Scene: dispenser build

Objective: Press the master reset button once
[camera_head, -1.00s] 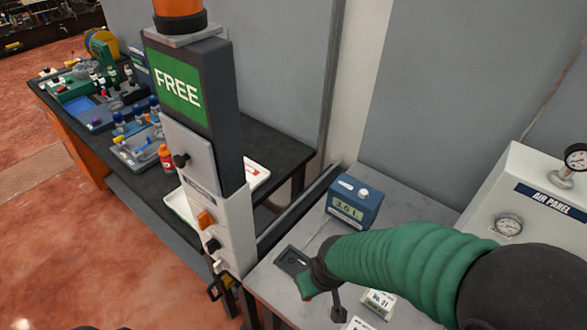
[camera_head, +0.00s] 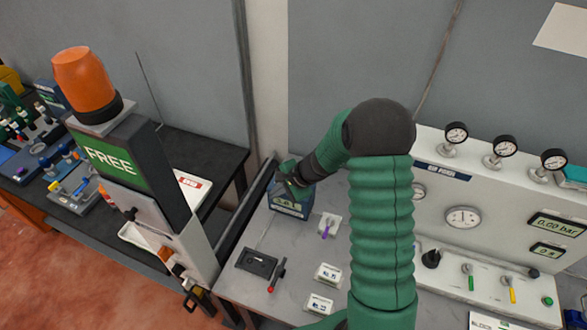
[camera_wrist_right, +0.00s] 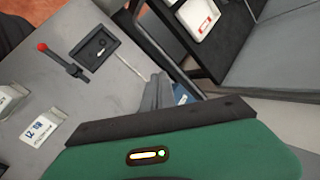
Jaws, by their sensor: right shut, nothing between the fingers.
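No button labelled master reset can be read. A small blue box (camera_head: 290,210) with a display stands on the grey bench, and it shows partly in the right wrist view (camera_wrist_right: 183,95). My right gripper (camera_head: 284,177) is shut and empty at the top of this box. It covers the box's top, so the white button there is hidden. I cannot tell whether the fingertips touch it. In the right wrist view the grey fingers (camera_wrist_right: 157,94) are together beside the box. My left gripper is not in view.
A tower with a FREE sign (camera_head: 110,160) and orange lamp (camera_head: 86,82) stands left of the bench. The air panel (camera_head: 470,190) is at right.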

